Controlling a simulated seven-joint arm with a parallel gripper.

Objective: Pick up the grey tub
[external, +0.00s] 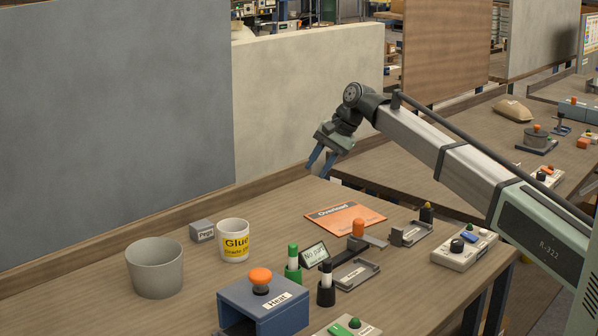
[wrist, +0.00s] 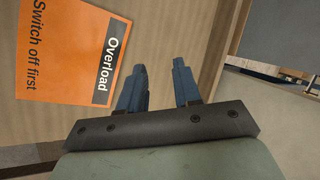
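The grey tub (external: 155,270) stands upright on the wooden table at the left, and its inside is mostly hidden by its near wall. My gripper (external: 319,168) is up in the air above the back of the table, well to the right of the tub and apart from it. In the wrist view my gripper (wrist: 156,85) shows two blue fingers with a gap between them and nothing in the gap. The tub is not in the wrist view.
A white Glue pot (external: 233,245) and a small grey block (external: 202,231) stand right of the tub. A blue Heat box (external: 262,303) is nearer the front. An orange Overload card (external: 345,217) lies below my gripper; it also shows in the wrist view (wrist: 65,50).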

